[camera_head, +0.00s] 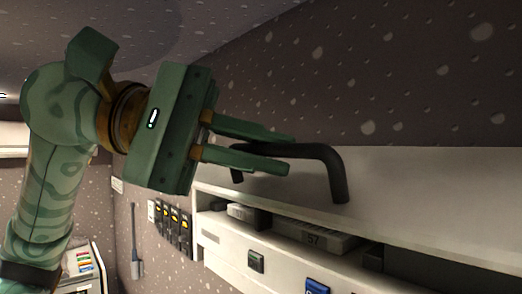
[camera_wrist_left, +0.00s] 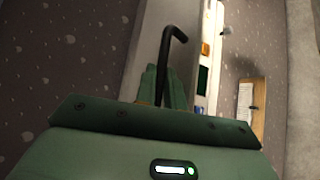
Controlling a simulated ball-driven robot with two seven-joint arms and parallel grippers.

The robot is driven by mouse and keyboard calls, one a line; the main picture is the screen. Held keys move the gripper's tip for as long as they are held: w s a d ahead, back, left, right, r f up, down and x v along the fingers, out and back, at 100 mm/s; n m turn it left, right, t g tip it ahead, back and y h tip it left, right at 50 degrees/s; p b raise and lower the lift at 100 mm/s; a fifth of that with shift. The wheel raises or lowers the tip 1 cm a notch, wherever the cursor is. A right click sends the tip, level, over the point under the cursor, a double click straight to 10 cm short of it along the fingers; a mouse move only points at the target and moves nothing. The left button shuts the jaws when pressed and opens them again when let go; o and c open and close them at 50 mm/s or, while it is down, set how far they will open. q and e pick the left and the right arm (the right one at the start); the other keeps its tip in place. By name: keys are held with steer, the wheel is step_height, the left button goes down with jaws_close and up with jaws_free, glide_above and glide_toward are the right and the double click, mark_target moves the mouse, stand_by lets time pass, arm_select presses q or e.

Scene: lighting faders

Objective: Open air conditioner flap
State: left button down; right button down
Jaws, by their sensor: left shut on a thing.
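The air conditioner (camera_head: 440,222) is a long white unit against the speckled wall on the right of the head view. A dark bent handle (camera_head: 325,160) stands out from its upper white panel, which I take to be the flap (camera_head: 400,205). My right gripper is in neither view.
Below the panel is an open slot with a box marked 57 (camera_head: 312,238). A green button (camera_head: 256,261) and a blue one (camera_head: 317,287) sit on the front. Switches with yellow marks (camera_head: 172,222) and a grey hanging device (camera_head: 136,258) are on the wall at left.

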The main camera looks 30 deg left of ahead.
arm_select(q)
steer(key=shift+r+p, duration=0.3)
steer(key=shift+r, duration=0.35)
steer(key=shift+w+r+n+g+y+p, duration=0.2)
steer(key=shift+r+n+g+y+p, duration=0.1)
steer(key=shift+r+n+y+p, duration=0.25)
steer(key=shift+f, duration=0.1)
steer(key=shift+d, duration=0.1)
steer(key=c, duration=1.5)
jaws_free()
steer(key=shift+w, duration=0.1)
